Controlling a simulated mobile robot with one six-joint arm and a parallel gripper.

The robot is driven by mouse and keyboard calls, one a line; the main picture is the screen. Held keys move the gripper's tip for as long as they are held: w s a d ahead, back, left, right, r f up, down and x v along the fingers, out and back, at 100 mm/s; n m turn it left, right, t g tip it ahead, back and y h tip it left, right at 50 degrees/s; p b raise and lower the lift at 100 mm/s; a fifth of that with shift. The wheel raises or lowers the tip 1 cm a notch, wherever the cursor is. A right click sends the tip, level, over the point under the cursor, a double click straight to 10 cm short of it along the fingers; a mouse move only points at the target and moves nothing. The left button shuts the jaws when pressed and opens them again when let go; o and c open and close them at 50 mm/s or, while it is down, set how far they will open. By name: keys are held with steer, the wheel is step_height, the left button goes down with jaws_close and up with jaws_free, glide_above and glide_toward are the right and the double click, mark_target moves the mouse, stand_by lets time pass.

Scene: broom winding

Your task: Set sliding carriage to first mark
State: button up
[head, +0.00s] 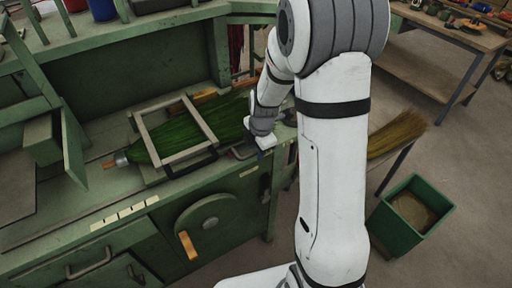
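A pale rectangular frame, which looks like the sliding carriage (205,123), sits on the green bench, tilted in the picture. It surrounds part of a bundle of green bristles (233,122) with a metal collar and orange-brown end at the left. A row of cream marks (125,213) runs along the bench's front edge; which is the first I cannot tell. My gripper (266,144) is at the right end of the bench, right of the carriage and apart from its frame. Its fingers are small and partly hidden, so I cannot see whether they are open.
A round green crank wheel (210,224) with a wooden handle (188,245) is on the bench front. A raised green bracket (62,143) stands at the left. A green bin (404,236) is on the floor at the right, below straw bristles (396,134). A workbench stands behind.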

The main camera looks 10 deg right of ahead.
steer(key=shift+c, duration=0.3)
jaws_close()
